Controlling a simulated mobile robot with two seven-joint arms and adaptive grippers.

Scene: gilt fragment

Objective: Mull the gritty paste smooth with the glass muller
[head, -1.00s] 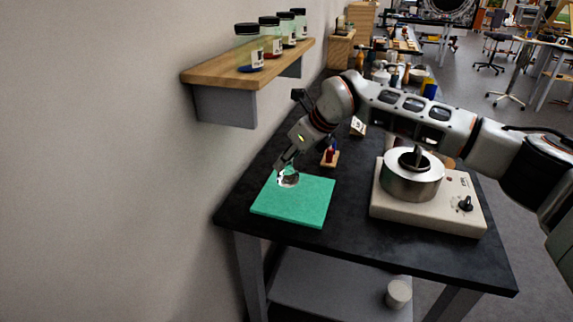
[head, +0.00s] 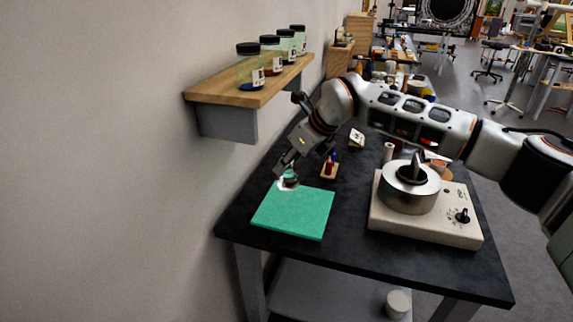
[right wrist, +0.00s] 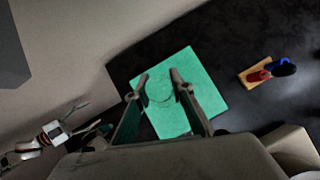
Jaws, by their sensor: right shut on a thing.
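A flat green slab (head: 293,212) lies on the dark bench, near the wall. My right gripper (head: 287,174) is over its far edge, shut on the clear glass muller (head: 289,184). In the right wrist view the muller (right wrist: 160,90) shows faintly as a round outline between the fingers, over the green slab (right wrist: 200,72). I cannot tell whether it touches the slab. Paste cannot be made out. A small white and black part low at the left of the right wrist view appears to be my left gripper (right wrist: 85,120); its jaws are too small to judge.
A hotplate (head: 425,215) with a metal pot (head: 408,195) stands at the right. A small wooden block (head: 329,173) with red and blue pieces sits behind the slab. A wall shelf (head: 215,90) with several jars overhangs at the left. Bare bench lies between slab and hotplate.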

